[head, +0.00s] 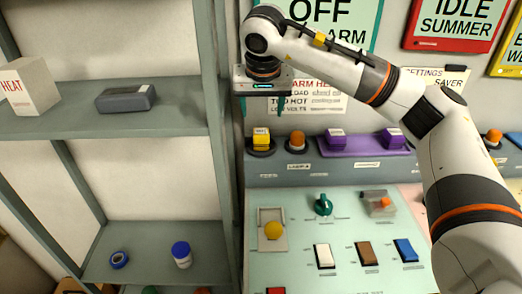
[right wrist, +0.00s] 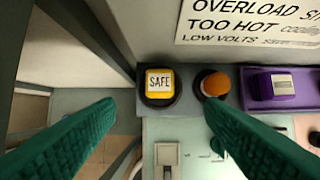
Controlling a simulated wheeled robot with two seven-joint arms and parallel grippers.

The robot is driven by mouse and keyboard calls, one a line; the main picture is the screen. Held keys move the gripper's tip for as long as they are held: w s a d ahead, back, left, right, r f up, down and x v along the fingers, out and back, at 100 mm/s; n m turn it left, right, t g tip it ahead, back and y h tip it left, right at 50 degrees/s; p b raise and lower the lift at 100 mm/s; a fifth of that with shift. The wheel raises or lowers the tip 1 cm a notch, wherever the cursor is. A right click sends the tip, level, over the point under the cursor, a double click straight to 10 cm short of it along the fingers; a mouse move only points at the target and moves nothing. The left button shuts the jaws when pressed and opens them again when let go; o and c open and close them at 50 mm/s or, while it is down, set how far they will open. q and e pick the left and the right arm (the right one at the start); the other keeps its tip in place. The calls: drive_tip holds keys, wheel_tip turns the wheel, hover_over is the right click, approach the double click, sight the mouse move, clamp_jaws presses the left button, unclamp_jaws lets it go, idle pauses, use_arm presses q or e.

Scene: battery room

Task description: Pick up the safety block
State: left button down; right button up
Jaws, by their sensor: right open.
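The safety block is a small yellow block (head: 261,138) in a dark round holder on the ledge at the back of the panel. In the right wrist view its top (right wrist: 159,82) reads SAFE. My right gripper (head: 262,104) is open and empty, pointing down above the block with a gap between. In the right wrist view its two green fingers (right wrist: 158,118) are spread wide, and the block shows between them, beyond the tips. My left gripper is in neither view.
An orange knob (head: 297,141) stands right beside the block, with a purple tray (head: 365,143) further right. A grey shelf upright (head: 224,160) stands close on the left. The sloping panel (head: 300,225) in front carries switches and a yellow ball-topped lever (head: 273,230).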

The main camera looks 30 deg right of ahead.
sight(261, 131)
drive_tip(key=p+x, duration=0.1)
drive_tip(key=x, duration=0.5)
drive_tip(key=shift+w+d+f+p, duration=0.15)
drive_tip(key=shift+w+f+p, duration=0.15)
drive_tip(key=shift+f+p, duration=0.2)
drive_tip(key=x, duration=0.4)
drive_tip(key=shift+w+f+p, duration=0.1)
drive_tip(key=shift+p, duration=0.3)
drive_tip(key=c, duration=1.1)
